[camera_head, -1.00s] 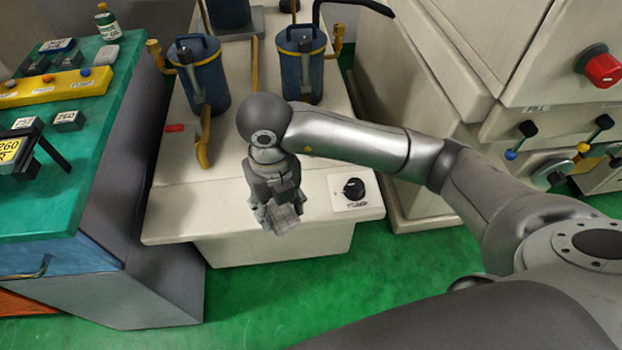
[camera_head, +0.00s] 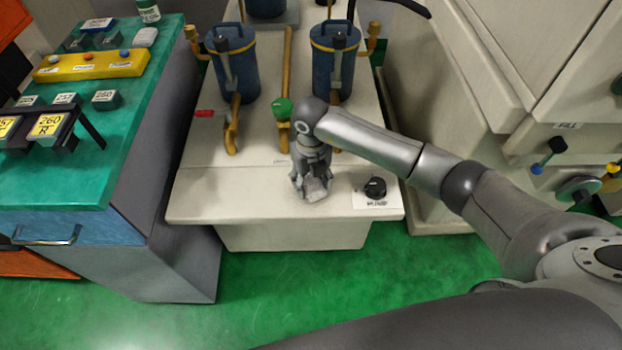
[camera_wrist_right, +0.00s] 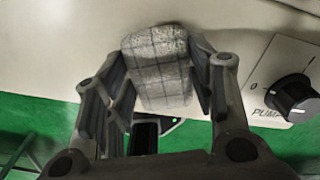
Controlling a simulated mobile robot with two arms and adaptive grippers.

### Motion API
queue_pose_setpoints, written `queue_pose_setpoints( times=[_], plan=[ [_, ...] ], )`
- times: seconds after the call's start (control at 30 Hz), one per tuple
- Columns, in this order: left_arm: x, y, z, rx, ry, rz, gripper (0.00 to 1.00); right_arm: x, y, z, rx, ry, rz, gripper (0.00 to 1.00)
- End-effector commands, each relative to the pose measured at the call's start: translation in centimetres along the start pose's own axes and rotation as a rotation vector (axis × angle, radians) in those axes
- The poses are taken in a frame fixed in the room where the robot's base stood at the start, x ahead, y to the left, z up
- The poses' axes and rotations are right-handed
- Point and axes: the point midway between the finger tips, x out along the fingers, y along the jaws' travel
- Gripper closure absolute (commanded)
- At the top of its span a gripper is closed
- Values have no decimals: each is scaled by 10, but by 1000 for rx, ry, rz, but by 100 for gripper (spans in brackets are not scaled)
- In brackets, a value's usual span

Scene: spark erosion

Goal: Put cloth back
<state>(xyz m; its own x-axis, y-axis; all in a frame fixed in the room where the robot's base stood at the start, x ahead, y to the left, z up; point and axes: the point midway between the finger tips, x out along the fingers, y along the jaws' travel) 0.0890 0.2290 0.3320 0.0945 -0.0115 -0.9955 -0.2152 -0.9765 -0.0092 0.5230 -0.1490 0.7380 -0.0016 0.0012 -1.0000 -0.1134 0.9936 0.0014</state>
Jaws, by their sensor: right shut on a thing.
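A grey checked cloth (camera_wrist_right: 158,65) is bunched between the fingers of my right gripper (camera_wrist_right: 160,85) in the right wrist view. In the head view the right gripper (camera_head: 312,185) is shut on the cloth (camera_head: 316,190), over the front part of the cream machine top, left of the pump knob. I cannot tell whether the cloth touches the surface. My left gripper is not in view.
The cream machine top (camera_head: 240,195) carries two blue canisters (camera_head: 234,65), yellow pipes, a green-handled valve (camera_head: 283,110) and a black pump knob (camera_head: 375,187). A green workbench (camera_head: 60,185) with labelled blocks and a yellow holder (camera_head: 90,66) stands at the left. Green floor is clear in front.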

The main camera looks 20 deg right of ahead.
Motion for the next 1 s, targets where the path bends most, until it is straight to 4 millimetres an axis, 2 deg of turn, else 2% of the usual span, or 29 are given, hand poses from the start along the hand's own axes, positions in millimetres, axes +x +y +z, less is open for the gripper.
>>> queue_pose_setpoints(
  times=[0.4, 0.43, 0.6, 1.0],
  plan=[
    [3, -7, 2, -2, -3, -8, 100, 8, 0, 0, 1, -1, 0, 71],
    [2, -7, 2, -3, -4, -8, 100, 8, 0, 0, 1, -1, 0, 48],
    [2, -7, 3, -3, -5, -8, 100, 7, 0, 0, 1, -1, 0, 27],
    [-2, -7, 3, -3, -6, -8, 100, 1, 0, 0, 1, -2, 0, 27]
  ],
)
